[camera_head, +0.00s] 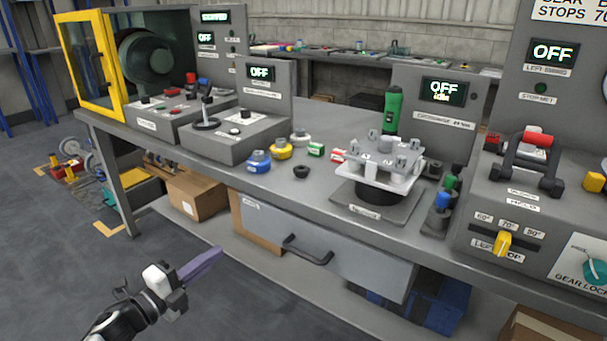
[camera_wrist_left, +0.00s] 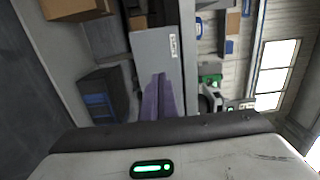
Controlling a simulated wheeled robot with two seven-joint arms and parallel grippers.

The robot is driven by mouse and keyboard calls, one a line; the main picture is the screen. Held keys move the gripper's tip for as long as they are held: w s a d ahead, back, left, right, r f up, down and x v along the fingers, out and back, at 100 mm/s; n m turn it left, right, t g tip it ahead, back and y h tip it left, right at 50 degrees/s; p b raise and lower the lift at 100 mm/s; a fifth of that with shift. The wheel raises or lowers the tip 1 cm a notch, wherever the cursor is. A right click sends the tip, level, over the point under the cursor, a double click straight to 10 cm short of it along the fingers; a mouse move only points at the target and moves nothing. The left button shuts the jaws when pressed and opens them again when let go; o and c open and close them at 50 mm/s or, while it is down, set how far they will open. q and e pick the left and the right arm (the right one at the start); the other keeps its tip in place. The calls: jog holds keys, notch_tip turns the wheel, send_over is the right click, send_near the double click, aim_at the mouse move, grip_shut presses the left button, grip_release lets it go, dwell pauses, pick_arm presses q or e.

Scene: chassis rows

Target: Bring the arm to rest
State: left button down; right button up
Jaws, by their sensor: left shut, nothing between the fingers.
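My left gripper (camera_head: 203,263) has purple fingers that lie together, shut and empty. It is at the lower left of the head view, in free air in front of the workbench (camera_head: 335,217) and below the level of its top. The gripper fingers also show in the left wrist view (camera_wrist_left: 158,97), in front of the grey drawer front. My right gripper is in neither view.
The bench carries a yellow-framed guard (camera_head: 70,60), grey control boxes, blue and yellow jars, a fixture with a green-handled tool (camera_head: 392,112), and a lever panel at right. A drawer (camera_head: 330,255) with a black handle sits underneath.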

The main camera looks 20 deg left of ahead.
pick_arm(q)
jog(key=s+d+f+n+g+p, duration=0.4)
jog(key=s+d+n+p, duration=0.1)
jog(key=s+d+n, duration=0.4)
jog(key=s+d+f+n+g+y+p, duration=0.1)
jog(key=s+d+f+n+g+p, duration=0.4)
jog(key=s+d+n, duration=0.4)
jog(key=s+d, duration=0.4)
jog(key=d, duration=0.3)
jog(key=shift+s+d+f, duration=0.15)
jog(key=shift+d+f, duration=0.1)
jog(key=shift+d, duration=0.05)
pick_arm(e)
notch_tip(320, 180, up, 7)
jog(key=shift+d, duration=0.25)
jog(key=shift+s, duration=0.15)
